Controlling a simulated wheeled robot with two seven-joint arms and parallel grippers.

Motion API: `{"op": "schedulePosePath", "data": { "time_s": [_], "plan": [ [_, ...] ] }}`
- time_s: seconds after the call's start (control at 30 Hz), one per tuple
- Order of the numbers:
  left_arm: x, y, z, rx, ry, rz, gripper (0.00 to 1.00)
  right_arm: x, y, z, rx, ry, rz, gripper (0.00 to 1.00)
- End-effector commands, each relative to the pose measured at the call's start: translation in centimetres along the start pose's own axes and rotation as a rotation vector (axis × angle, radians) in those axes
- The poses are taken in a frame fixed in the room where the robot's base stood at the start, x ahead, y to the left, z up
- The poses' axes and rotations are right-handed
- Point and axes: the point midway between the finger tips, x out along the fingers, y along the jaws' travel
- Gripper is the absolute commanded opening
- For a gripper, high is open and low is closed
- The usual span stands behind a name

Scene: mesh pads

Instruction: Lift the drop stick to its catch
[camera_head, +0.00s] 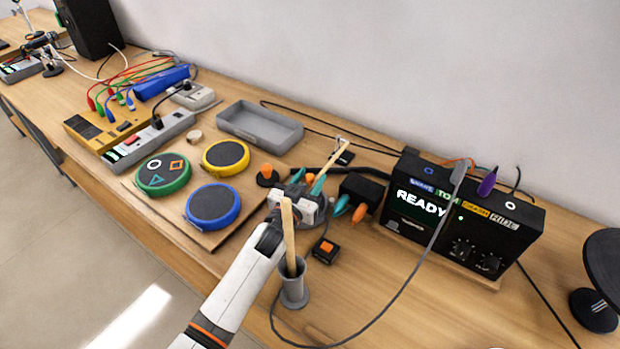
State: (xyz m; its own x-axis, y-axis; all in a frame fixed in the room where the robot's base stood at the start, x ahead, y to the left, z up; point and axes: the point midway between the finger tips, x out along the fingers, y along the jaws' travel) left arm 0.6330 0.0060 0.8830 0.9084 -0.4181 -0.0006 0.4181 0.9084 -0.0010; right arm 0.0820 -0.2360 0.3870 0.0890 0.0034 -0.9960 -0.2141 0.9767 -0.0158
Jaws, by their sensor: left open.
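The stick with a pale wooden shaft (326,166) and teal lower part slants up to the right, its tip near a small dark piece (345,158) that may be the catch. My left gripper (308,184) is open at the stick's lower end. Its white body hides what the stick rests on, and I cannot tell whether the fingers touch it. A second wooden stick (288,235) stands nearly upright in a grey cup (293,293), in front of my left wrist. My right gripper is out of view.
Green (163,173), yellow (225,157) and blue (213,204) round pads lie left of the gripper. A black box (440,232) reading READY stands right, with a grey cable looping toward the front edge. A grey tray (259,127) lies behind. A small black-orange block (325,250) is near the cup.

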Motion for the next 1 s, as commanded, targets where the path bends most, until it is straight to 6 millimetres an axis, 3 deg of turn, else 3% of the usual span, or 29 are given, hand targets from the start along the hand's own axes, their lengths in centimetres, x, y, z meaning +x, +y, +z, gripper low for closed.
{"op": "schedulePosePath", "data": {
  "time_s": [0.33,0.6,0.83,1.0],
  "plan": [
    [0.5,0.0,0.0,0.0,0.0,0.0,0.42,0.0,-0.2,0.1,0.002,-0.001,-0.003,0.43],
    [0.5,0.0,0.0,0.0,0.0,0.0,0.0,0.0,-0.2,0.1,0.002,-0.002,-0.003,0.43],
    [0.4,0.0,0.1,0.001,0.002,0.0,0.0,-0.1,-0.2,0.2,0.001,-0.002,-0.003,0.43],
    [0.5,0.0,1.0,0.004,0.023,0.0,0.0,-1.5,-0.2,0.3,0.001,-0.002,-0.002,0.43]
  ]
}}
